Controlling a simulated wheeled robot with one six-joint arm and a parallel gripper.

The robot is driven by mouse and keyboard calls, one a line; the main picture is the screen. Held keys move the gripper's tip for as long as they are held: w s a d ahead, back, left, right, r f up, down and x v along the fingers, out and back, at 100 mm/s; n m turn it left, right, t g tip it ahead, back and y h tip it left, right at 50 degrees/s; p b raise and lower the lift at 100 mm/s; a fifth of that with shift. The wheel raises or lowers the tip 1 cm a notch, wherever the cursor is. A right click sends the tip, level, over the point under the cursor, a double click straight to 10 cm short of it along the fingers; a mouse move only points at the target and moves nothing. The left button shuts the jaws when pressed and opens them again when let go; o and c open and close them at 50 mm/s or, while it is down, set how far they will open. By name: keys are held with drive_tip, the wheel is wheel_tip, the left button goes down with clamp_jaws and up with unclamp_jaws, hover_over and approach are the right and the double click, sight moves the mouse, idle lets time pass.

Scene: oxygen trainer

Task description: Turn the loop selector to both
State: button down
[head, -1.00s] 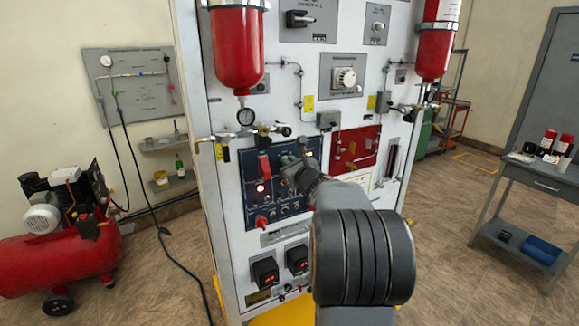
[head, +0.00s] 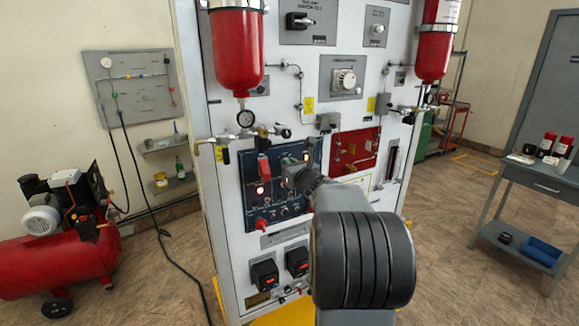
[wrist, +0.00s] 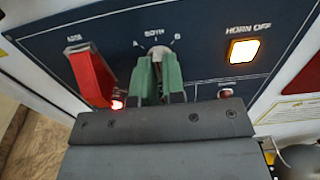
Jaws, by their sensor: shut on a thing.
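The loop selector (wrist: 158,52) is a pale knob on the dark blue panel (wrist: 200,45), under the labels A, BOTH and B. My gripper (wrist: 159,80) has its green fingers shut on the knob, one on each side. The knob's visible end is at the BOTH label; the fingers hide most of its body, so its exact angle is hard to tell. In the head view my gripper (head: 289,163) is at the upper right of the blue panel (head: 255,200), and the knob is hidden there.
A red guarded switch (wrist: 92,75) is close left of my fingers. A lit HORN OFF button (wrist: 243,50) is to the right. Red cylinders (head: 238,50) hang above the panel. A red compressor (head: 65,245) stands on the floor at left, a cart (head: 540,180) at right.

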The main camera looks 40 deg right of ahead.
drive_tip(key=c, duration=1.2)
unclamp_jaws()
drive_tip(key=s+a+b, duration=0.1)
drive_tip(key=s+a, duration=0.1)
drive_tip(key=s, duration=1.1)
drive_tip(key=shift+s, duration=0.35)
